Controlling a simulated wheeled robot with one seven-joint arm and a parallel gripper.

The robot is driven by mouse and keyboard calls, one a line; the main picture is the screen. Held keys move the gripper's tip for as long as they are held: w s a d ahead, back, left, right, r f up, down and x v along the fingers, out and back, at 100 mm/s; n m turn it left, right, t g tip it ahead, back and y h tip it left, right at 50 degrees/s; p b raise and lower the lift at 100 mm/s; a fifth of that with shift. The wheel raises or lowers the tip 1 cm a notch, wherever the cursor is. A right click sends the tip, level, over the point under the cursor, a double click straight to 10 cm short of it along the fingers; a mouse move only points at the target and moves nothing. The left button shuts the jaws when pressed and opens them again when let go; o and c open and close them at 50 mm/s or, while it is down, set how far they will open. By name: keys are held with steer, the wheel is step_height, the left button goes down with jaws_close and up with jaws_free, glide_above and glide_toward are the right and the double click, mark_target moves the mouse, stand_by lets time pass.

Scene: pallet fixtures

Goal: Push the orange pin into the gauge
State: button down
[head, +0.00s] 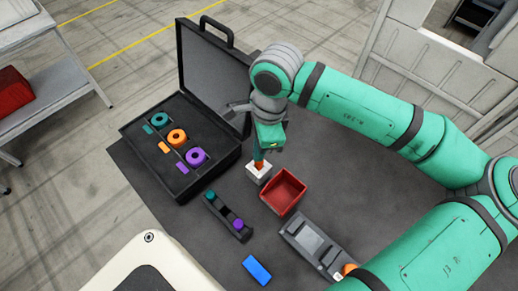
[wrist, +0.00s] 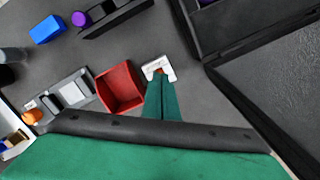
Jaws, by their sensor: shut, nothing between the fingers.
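A small white block (head: 257,174), which looks like the gauge, stands on the dark mat with an orange pin (head: 259,166) at its top. In the wrist view the white block (wrist: 154,66) shows a notched outline, and a bit of orange (wrist: 159,71) shows at the fingertips. My gripper (head: 261,160) points down over the block, its teal fingers shut with nothing between them. The tips are at or just above the orange pin; I cannot tell if they touch. The fingers (wrist: 161,77) hide much of the pin, so its depth is unclear.
A red bin (head: 283,192) stands close to the right of the block. An open black case (head: 180,193) with coloured rings is at left. A rack (head: 222,216), a blue block (head: 257,269) and a grey device (head: 309,242) with an orange knob (head: 348,269) are nearer.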

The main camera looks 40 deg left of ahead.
stand_by(0.3)
steer(key=shift+w+r, duration=0.1)
steer(key=shift+r, duration=3.9)
